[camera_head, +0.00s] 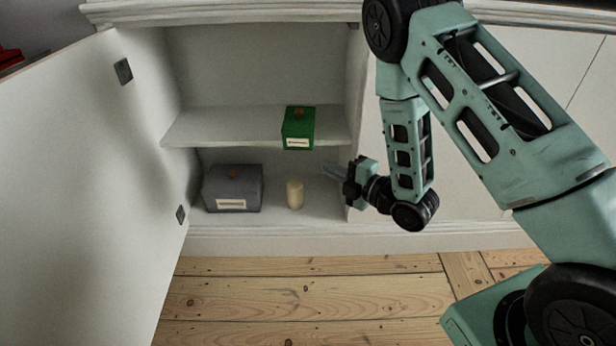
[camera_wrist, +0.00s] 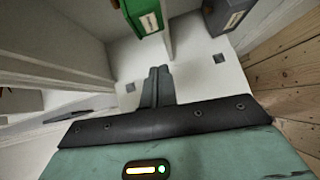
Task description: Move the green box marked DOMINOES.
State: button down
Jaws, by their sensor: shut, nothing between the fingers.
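The green box (camera_head: 298,132) stands on the upper shelf of an open white cabinet, near the shelf's front edge and right of its middle. It has a pale label on its front, too small to read, and a small brownish knob or mark on top. In the wrist view the green box (camera_wrist: 141,14) is cut off by the top edge, ahead of my fingers. My gripper (camera_head: 327,171) is at the right side of the cabinet opening, lower than the green box and to its right, apart from it. In the wrist view its fingers (camera_wrist: 158,74) are together and empty.
A grey box (camera_head: 232,188) with a pale label and a cream cylinder (camera_head: 295,194) stand on the cabinet's lower level. The upper shelf (camera_head: 220,125) is clear left of the green box. The cabinet door (camera_head: 90,190) stands open at left. Floorboards (camera_head: 310,298) in front are bare.

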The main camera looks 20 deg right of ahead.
aim_at(310, 148)
jog(key=shift+n+t+y, duration=0.3)
jog(key=shift+n+t, duration=0.2)
jog(key=shift+w+a+f+b, duration=0.4)
jog(key=shift+w+b, duration=0.45)
jog(key=shift+w, duration=1.1)
jog(key=shift+w+a+f+b, duration=0.35)
jog(key=shift+w+b, duration=0.55)
jog(key=shift+w, duration=1)
jog(key=shift+w+a+f+b, duration=0.35)
jog(key=shift+w+b, duration=0.5)
jog(key=shift+w, duration=1.1)
jog(key=shift+w+d, duration=0.25)
jog(key=shift+w, duration=0.7)
jog(key=shift+w+d, duration=0.25)
jog(key=shift+w, duration=0.65)
jog(key=shift+s+a+b, duration=0.1)
jog(key=shift+s+b, duration=0.05)
jog(key=shift+b, duration=0.15)
